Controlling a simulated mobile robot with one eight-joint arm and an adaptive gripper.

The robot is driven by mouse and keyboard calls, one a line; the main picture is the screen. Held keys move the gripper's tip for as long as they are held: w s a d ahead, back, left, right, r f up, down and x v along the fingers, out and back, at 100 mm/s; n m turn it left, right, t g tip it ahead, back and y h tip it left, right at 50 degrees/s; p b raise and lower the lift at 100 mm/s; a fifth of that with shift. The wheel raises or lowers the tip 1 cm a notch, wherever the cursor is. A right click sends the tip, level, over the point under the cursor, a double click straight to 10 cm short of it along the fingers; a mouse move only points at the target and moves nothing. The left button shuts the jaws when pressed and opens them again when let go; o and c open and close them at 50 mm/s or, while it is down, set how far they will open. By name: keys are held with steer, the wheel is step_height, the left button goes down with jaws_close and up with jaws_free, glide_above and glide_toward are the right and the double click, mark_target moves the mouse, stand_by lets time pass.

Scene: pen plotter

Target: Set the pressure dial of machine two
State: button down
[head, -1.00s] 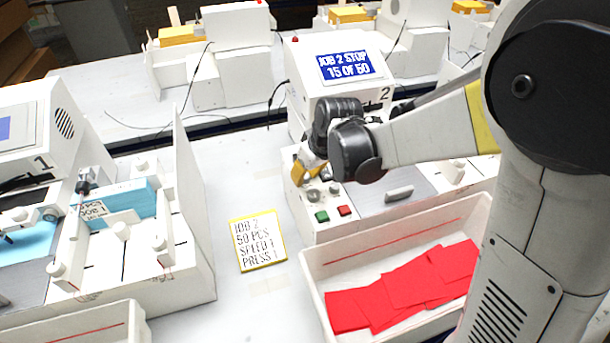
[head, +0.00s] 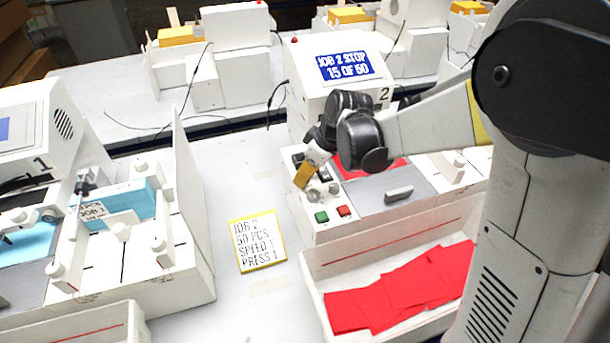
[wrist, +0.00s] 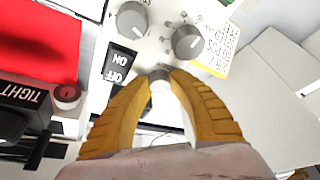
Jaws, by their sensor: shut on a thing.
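Machine two (head: 347,105) is white, marked 2, and its screen (head: 345,65) reads "JOB 2 STOP 15 OF 50". My gripper (head: 301,183) is over the back left of its control panel. In the wrist view its yellow fingers (wrist: 160,76) are closed on a small grey knob (wrist: 160,85), mostly hidden between the tips. Two larger grey dials with white pointer marks, one at the top (wrist: 132,19) and one to its right (wrist: 187,43), stand clear of the fingers. I cannot read which is the pressure dial. A black ON/OFF switch (wrist: 119,65) is left of the fingertips.
A yellow-edged card (head: 257,241) reads "JOB 2, 50 PCS, SPEED 1, PRESS 1". Green (head: 321,217) and red (head: 343,211) buttons sit at the panel's front. A tray (head: 400,262) of red sheets stands in front.

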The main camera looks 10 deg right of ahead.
steer(key=c, duration=1.4)
jaws_free()
steer(key=v, duration=1.2)
